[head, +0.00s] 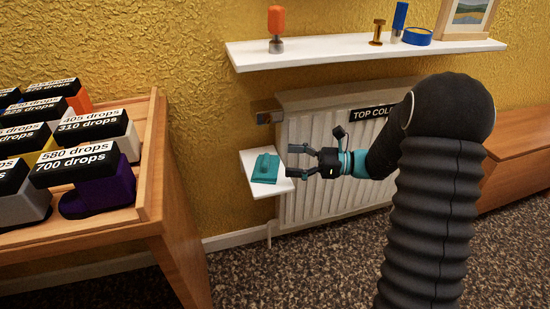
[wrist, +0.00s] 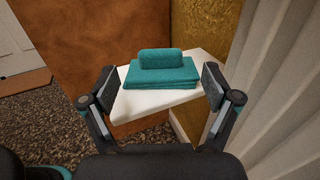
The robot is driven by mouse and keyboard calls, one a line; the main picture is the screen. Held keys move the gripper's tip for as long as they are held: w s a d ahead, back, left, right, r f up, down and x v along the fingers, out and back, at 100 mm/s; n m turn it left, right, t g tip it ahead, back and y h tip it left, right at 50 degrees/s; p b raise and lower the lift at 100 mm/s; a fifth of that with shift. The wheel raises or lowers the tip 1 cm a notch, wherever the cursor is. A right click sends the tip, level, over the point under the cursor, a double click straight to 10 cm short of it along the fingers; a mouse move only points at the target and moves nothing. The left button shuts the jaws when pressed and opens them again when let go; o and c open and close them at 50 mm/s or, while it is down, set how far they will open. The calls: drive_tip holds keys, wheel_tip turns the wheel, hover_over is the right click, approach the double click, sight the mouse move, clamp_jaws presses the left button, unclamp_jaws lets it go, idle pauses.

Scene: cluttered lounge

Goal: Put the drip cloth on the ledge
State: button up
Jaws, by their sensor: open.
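The teal drip cloth (head: 265,168) lies folded, with a rolled part on top, on a small white ledge (head: 259,191) low on the wall, left of the radiator. My gripper (head: 297,161) is open and empty, just right of the cloth in the head view. In the wrist view the cloth (wrist: 161,71) sits on the white ledge (wrist: 160,101) ahead, between and beyond the two spread fingers (wrist: 150,91). The fingers appear clear of the cloth. The ledge's near edge lies between the fingertips in the picture.
A white radiator (head: 305,200) stands beside the small ledge, with a "TOP COL..." label partly hidden by my arm. A long white shelf (head: 350,52) above holds several items, including an orange-topped one (head: 276,22).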

drive_tip(key=d, duration=0.5)
drive_tip(key=s+a+r+n+g+h, duration=0.2)
drive_tip(key=s+n+h, duration=0.25)
drive_tip(key=s, duration=0.35)
drive_tip(key=s+a+r+n+g+h, duration=0.1)
drive_tip(key=s+a+r+n+h, duration=0.1)
drive_tip(key=s+n+h, duration=0.45)
drive_tip(key=s+d+r+n+t+h, duration=0.3)
drive_tip(key=s+d+n+t+h, duration=0.3)
drive_tip(key=s, duration=0.7)
drive_tip(key=d+n+h, duration=0.1)
drive_tip(key=d+n, duration=0.1)
drive_tip(key=d, duration=0.1)
drive_tip(key=shift+d+t, duration=0.15)
drive_tip(key=shift+t, duration=0.25)
